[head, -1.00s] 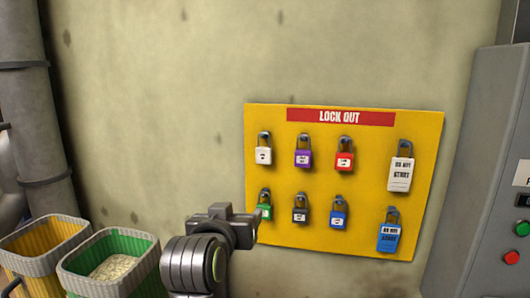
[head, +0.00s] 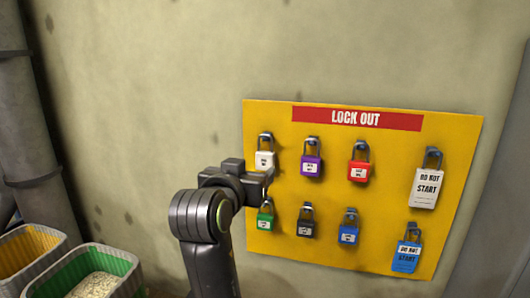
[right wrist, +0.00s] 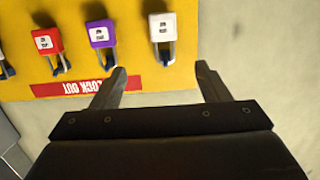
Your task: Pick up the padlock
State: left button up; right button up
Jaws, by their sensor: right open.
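Several padlocks hang on hooks on a yellow lockout board (head: 390,160). The top row holds a white padlock (head: 265,159), a purple padlock (head: 311,165) and a red padlock (head: 358,171). Below hang a green padlock (head: 265,221), a black padlock (head: 306,228) and a blue padlock (head: 348,234). My right gripper (head: 268,180) is at the board's left edge, just below the white padlock. In the right wrist view the open jaws (right wrist: 160,82) are empty, with the white padlock (right wrist: 162,28) beyond and roughly between the fingertips. My left gripper is not in view.
A white tag (head: 427,187) and a blue tag (head: 406,258) hang at the board's right. Bins with a yellow liner (head: 28,250) and a green liner (head: 60,275) stand at lower left. The wall left of the board is clear.

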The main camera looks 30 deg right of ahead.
jog(key=p, duration=0.3)
send_near(263, 156)
jog(key=w+d, duration=0.2)
jog(key=d, duration=0.1)
jog(key=shift+d+f+p, duration=0.25)
jog(key=shift+d+p, duration=0.05)
jog(key=shift+d, duration=0.25)
jog(key=p+x, duration=0.3)
jog(key=x, duration=0.1)
jog(key=shift+w+a, duration=0.2)
jog(key=shift+w, duration=0.15)
jog(key=shift+w+d+f+p, duration=0.25)
jog(key=shift+w+d+p, duration=0.1)
jog(key=shift+d, duration=0.1)
jog(key=shift+a, duration=0.1)
jog(key=c, duration=0.4)
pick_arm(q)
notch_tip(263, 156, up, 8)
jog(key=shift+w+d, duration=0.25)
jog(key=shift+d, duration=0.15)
pick_arm(e)
jog(key=c, duration=0.7)
jog(key=shift+r, duration=0.1)
